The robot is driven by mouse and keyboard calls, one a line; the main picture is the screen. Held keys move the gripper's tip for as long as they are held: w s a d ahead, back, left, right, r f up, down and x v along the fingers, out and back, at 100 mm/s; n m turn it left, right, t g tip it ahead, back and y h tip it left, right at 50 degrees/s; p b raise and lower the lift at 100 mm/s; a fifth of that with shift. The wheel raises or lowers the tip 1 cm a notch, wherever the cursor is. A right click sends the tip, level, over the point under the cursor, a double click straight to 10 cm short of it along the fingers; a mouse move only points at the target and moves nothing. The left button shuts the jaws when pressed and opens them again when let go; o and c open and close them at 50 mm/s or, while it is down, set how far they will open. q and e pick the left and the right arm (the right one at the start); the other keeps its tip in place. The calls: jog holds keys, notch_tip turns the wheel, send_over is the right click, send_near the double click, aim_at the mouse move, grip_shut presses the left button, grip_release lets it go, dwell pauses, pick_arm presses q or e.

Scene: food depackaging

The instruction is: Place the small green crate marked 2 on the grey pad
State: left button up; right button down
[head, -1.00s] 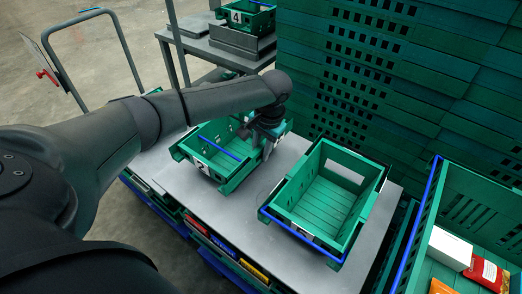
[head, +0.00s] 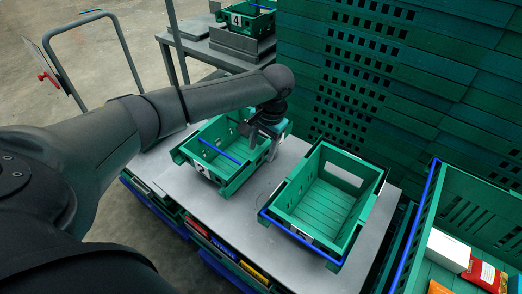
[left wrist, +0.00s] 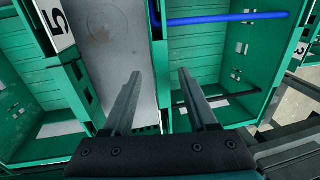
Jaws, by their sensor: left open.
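The small green crate marked 2 (head: 226,184) stands on the grey table, with a blue bar across it and its number label on the near side. It also shows at the right of the left wrist view (left wrist: 268,55). My left gripper (head: 266,142) is at this crate's right rim. In the left wrist view my left gripper (left wrist: 160,88) is open, one finger over the table gap and one over the crate's inside; the crate wall lies between them. Contact is unclear. A flat grey pad (head: 205,52) lies on the rear table. My right gripper is not in view.
A second green crate (head: 353,222), marked 5 in the left wrist view (left wrist: 30,90), stands right of it. A crate marked 4 (head: 240,19) sits on the rear table. Stacked green crates (head: 430,80) rise behind. A larger crate with packages (head: 423,225) is at right.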

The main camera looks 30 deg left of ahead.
pick_arm(q)
notch_tip(320, 180, up, 10)
jog(key=d+p, duration=0.1)
jog(key=p, duration=0.1)
jog(key=shift+d+f, duration=0.2)
jog(key=shift+d, duration=0.1)
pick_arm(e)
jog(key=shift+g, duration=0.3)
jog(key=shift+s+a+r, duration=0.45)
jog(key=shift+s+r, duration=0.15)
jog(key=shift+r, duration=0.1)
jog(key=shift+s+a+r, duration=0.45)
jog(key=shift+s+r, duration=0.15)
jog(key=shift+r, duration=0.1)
